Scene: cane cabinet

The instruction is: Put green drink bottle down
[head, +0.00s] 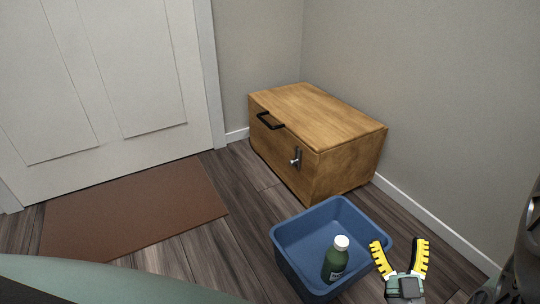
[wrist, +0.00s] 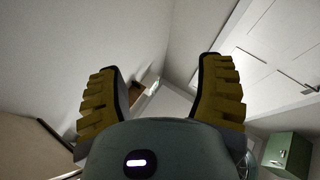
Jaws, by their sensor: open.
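A green drink bottle (head: 335,262) with a white cap and a pale label stands about upright inside a blue bin (head: 290,268) on the floor in the head view. My gripper (head: 399,243) is to the right of the bottle, by the bin's right rim, and hides part of that corner. Its yellow-and-black fingers are spread apart with nothing between them. The open fingers also show in the wrist view (wrist: 160,85), pointing at walls and ceiling. The bottle is not seen there.
A wooden chest (head: 315,140) with a black handle and a metal latch stands behind the bin against the wall. A brown mat (head: 135,210) lies before a white door (head: 105,75). Dark plank floor is clear between mat and bin. A green box-like thing (wrist: 288,153) shows in the wrist view.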

